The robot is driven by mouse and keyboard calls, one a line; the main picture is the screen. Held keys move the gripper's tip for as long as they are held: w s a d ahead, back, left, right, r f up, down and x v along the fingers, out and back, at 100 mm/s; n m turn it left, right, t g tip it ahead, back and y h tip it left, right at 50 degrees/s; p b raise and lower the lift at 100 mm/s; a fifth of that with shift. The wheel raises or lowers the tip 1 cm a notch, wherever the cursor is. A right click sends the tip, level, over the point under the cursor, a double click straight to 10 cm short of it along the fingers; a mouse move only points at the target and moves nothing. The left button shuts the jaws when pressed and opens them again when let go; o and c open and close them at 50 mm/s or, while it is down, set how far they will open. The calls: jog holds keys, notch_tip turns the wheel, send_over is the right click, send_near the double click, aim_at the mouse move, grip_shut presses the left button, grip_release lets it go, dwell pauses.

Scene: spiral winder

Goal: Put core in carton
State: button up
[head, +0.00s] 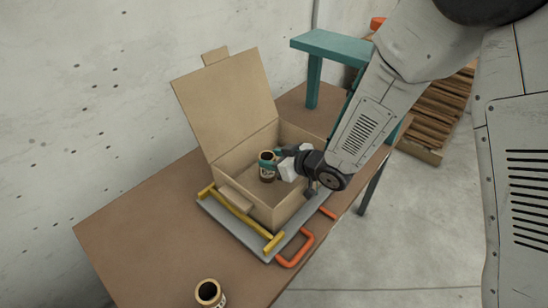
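An open cardboard carton (270,206) stands on a grey tray (222,219) on the brown table, its big lid flap (226,104) raised at the back left. My gripper (269,161) reaches into the carton's opening from the right. Its teal fingers are on a small dark-and-tan core (267,174), which is upright inside the carton's outline. I cannot tell whether the core touches the carton floor. A second core (209,293) stands upright on the table near the front edge of the view.
The tray has a yellow bar (240,217) and orange handles (295,250) on its near side. A teal stand (330,46) is behind the carton. A wooden pallet-like stack (440,110) is on the floor at the right. The table's left part is clear.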

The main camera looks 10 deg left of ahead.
jog(key=o, duration=0.4)
jog(key=shift+r, duration=0.15)
jog(key=v, duration=1.2)
